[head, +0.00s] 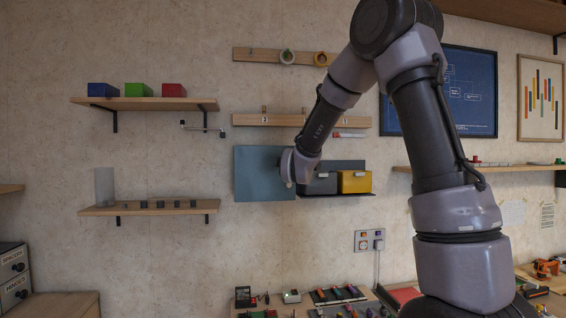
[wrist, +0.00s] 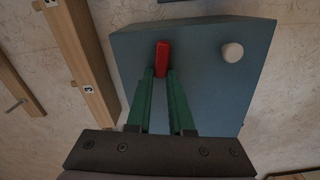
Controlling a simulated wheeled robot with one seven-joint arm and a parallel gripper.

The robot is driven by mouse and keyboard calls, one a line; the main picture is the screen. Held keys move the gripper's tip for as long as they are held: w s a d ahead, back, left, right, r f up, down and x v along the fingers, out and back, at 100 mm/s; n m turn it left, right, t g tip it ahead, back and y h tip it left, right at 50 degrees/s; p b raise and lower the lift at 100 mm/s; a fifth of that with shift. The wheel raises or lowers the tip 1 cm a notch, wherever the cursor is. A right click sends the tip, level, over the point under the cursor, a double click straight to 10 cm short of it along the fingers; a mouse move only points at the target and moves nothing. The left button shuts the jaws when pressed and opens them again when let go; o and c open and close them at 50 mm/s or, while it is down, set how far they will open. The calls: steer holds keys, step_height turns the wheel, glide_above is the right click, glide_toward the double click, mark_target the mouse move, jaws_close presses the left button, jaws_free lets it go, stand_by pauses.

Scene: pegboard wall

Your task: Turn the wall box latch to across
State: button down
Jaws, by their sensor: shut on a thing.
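The wall box (head: 258,180) is a flat blue-grey box front on the wall. It also fills the middle of the wrist view (wrist: 205,55), with a white round knob (wrist: 232,52) on it. The red latch (wrist: 161,55) lies on this face, lengthwise up and down in the wrist picture. My gripper (wrist: 161,74) has its green fingers closed on the latch's near end. In the head view my gripper (head: 286,167) is at the right part of the box front, and the latch is hidden there.
A grey bin (head: 318,185) and a yellow bin (head: 355,182) sit on a dark shelf close right of the box. A numbered wooden rail (head: 290,120) runs just above; it passes at left in the wrist view (wrist: 88,60).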

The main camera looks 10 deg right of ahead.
steer(key=shift+f+n, duration=0.3)
steer(key=shift+n, duration=0.8)
steer(key=c, duration=0.8)
jaws_free()
steer(key=s, duration=1)
steer(key=shift+s, duration=0.4)
